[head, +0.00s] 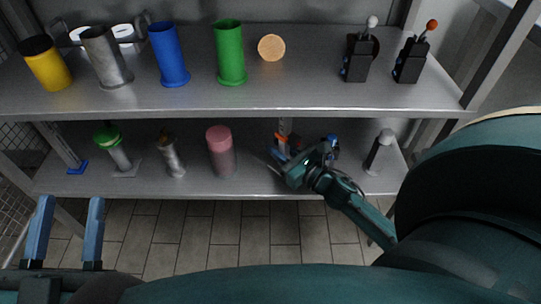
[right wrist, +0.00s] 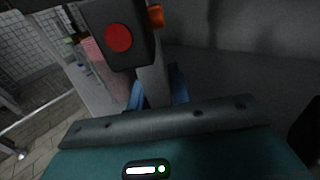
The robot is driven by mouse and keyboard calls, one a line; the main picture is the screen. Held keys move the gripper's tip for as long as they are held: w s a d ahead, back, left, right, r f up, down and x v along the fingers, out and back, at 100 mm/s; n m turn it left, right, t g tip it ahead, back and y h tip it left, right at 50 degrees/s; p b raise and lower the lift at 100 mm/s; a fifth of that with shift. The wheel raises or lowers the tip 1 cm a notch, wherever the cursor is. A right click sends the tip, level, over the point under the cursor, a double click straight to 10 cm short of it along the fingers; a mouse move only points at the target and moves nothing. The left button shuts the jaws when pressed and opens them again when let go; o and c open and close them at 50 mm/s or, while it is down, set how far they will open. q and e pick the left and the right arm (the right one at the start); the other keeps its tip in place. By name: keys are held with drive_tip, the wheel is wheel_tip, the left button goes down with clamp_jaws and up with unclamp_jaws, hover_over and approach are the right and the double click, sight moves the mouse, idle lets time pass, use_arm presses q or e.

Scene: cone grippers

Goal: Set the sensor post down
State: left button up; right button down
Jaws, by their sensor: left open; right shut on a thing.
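The sensor post (head: 284,127) is a grey upright with an orange part, at the lower shelf in the head view. In the right wrist view the post (right wrist: 152,84) carries a dark box with a red disc (right wrist: 118,38) and an orange knob (right wrist: 156,16). My right gripper (head: 281,150) is shut on the post, its blue fingers on either side of it. The post looks roughly upright. Its foot is hidden, so I cannot tell whether it touches the shelf. My left gripper (head: 68,224) is open and empty, in front of the shelves at the lower left.
On the lower shelf (head: 262,188), a pink cylinder (head: 220,152) stands left of my right gripper. The upper shelf (head: 300,98) overhangs behind, bearing cups and two dark switch boxes (head: 357,60).

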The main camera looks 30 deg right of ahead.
drive_tip(key=x, duration=0.2)
drive_tip(key=shift+w+a, duration=0.1)
drive_tip(key=shift+w, duration=0.3)
wheel_tip(320, 180, down, 3)
drive_tip(key=b, duration=0.3)
drive_tip(key=shift+w+f, duration=0.15)
drive_tip(key=shift+f, duration=0.1)
use_arm(q)
drive_tip(key=r+m+h, duration=0.1)
drive_tip(key=r, duration=0.1)
drive_tip(key=r+m+t+h, duration=0.1)
drive_tip(key=m+h, duration=0.1)
drive_tip(key=shift+a+r+m+h, duration=0.2)
drive_tip(key=shift+r+m+h, duration=0.1)
drive_tip(key=shift+r, duration=0.1)
use_arm(e)
drive_tip(key=shift+f, duration=0.15)
drive_tip(key=c, duration=1.7)
unclamp_jaws()
drive_tip(key=o, duration=0.4)
use_arm(q)
drive_tip(key=shift+r, duration=0.2)
drive_tip(key=shift+r, duration=0.1)
